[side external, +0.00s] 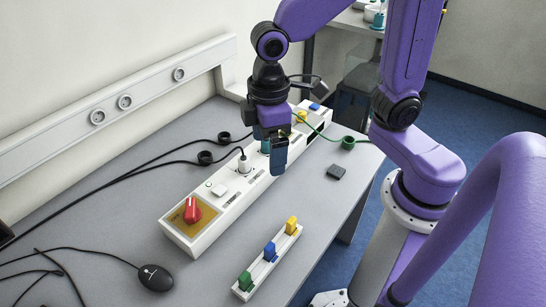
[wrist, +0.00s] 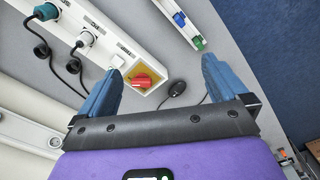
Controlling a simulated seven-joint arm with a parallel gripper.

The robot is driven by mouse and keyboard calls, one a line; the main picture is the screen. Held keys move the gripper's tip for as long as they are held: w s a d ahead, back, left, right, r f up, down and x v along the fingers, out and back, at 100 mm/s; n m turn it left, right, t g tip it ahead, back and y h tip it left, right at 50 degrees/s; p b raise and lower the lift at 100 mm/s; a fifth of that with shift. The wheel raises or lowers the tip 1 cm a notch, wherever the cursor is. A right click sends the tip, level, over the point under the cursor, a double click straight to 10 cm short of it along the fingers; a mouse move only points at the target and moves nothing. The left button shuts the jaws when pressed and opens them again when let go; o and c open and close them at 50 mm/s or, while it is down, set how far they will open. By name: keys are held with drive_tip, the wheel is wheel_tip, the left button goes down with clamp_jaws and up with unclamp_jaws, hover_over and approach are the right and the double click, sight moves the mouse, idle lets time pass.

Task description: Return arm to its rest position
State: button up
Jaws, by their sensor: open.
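My gripper (side external: 277,155) hangs over the far half of a long white panel (side external: 222,207) on the grey table. In the wrist view its two blue fingers are spread wide with nothing between them, and my gripper (wrist: 161,67) is open. The red knob (side external: 192,210) on its yellow plate sits at the panel's near end; it also shows in the wrist view (wrist: 142,80) between the fingers. A white plug (side external: 244,164) stands in the panel beside my gripper. My gripper partly hides a teal plug (side external: 265,146); whether they touch, I cannot tell.
A white rack (side external: 257,280) with green, blue and yellow blocks lies right of the panel. A black mouse (side external: 155,278) and cables lie on the left. A small dark block (side external: 336,172) lies near the table's right edge. A wall rail (side external: 150,91) runs behind.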

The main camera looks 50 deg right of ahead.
drive_tip(key=s+d+n, duration=0.1)
drive_tip(key=s+d, duration=0.8)
drive_tip(key=s, duration=0.3)
idle(1.1)
